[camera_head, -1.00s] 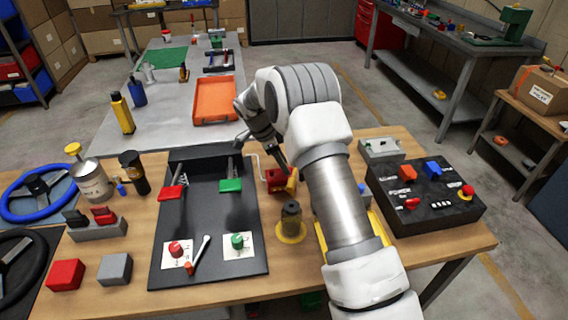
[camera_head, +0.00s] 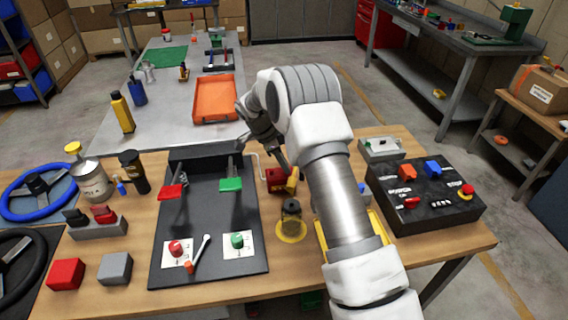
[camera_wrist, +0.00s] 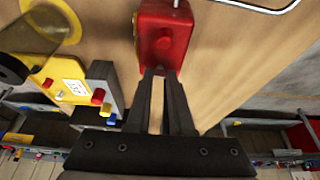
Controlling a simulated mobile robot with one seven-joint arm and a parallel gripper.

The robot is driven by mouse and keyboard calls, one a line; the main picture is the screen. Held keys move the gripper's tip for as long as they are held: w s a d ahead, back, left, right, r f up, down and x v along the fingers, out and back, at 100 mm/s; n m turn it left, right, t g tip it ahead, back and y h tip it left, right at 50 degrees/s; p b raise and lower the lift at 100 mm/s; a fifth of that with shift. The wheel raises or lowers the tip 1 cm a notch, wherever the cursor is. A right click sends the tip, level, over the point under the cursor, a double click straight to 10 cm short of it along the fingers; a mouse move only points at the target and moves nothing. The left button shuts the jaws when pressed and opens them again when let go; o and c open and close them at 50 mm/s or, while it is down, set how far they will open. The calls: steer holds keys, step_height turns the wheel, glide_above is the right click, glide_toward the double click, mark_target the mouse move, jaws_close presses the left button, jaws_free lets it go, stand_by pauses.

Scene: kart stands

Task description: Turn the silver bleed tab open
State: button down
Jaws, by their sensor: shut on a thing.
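A red block-shaped unit (camera_head: 277,180) stands on the wooden bench, left of my forearm in the head view. In the wrist view the red unit (camera_wrist: 163,35) is at top centre, with a small silver piece on its far end and a bent silver rod beside it. My gripper (camera_wrist: 158,72) reaches the near end of the red unit, its dark fingers close together and shut on a small part there. That part is mostly hidden by the fingertips, and I cannot make out the silver bleed tab's shape. In the head view my gripper (camera_head: 281,165) is just above the red unit.
A smoky cylinder on a yellow base (camera_head: 291,228) stands close in front of the red unit. A black board (camera_head: 208,215) with red and green controls lies to the left. A black control box (camera_head: 425,195) is right of my arm. A yellow panel (camera_wrist: 62,88) shows in the wrist view.

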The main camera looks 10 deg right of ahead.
steer(key=shift+b, duration=0.3)
steer(key=shift+s+f+n+t+b, duration=0.15)
steer(key=shift+n+t+b, duration=0.25)
steer(key=shift+n+b, duration=0.65)
steer(key=n+t+b, duration=0.1)
steer(key=n+b, duration=0.1)
steer(key=b, duration=0.1)
steer(key=shift+s+n, duration=0.1)
steer(key=shift+n, duration=0.15)
steer(key=n+t+b, duration=0.1)
steer(key=n+b, duration=0.1)
steer(key=n, duration=0.1)
steer(key=shift+s+d+y, duration=0.15)
steer(key=shift+y, duration=0.25)
steer(key=shift+d+n+t+y+b, duration=0.1)
steer(key=shift+n+t+y+b, duration=0.35)
steer(key=shift+n+b, duration=0.8)
steer(key=shift+n+p, duration=0.4)
steer(key=shift+n, duration=0.15)
steer(key=c, duration=0.8)
jaws_free()
steer(key=shift+s+r, duration=0.1)
steer(key=shift+r, duration=0.1)
